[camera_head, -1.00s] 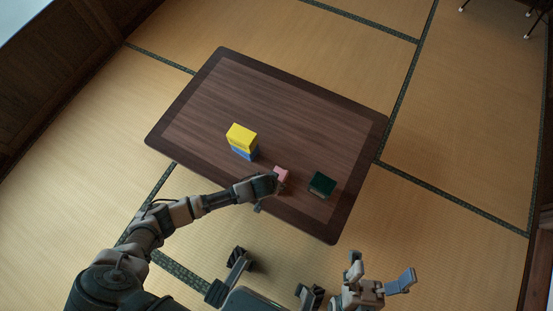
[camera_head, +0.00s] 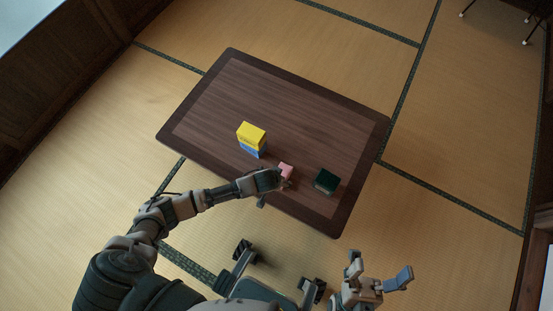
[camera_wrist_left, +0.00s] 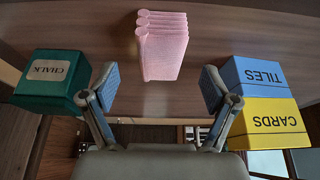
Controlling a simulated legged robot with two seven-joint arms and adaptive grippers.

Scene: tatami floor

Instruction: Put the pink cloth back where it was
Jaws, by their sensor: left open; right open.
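The pink cloth (camera_head: 286,171) is a folded stack on the dark wooden table (camera_head: 300,110), near its front edge. It stands between the blue box and the green box. In the left wrist view the cloth (camera_wrist_left: 162,46) shows its folded layers, ahead of the fingers and apart from them. My left gripper (camera_head: 277,182) is beside the cloth; its open, empty fingers (camera_wrist_left: 158,92) show in the wrist view. My right gripper (camera_head: 378,276) is open and empty, off the table at the lower right.
A yellow box (camera_head: 251,133) labelled CARDS is stacked with a blue box (camera_head: 252,151) labelled TILES, left of the cloth. A green box (camera_head: 326,181) labelled CHALK stands to the right. The back of the table is clear. Tatami floor (camera_head: 450,160) surrounds it.

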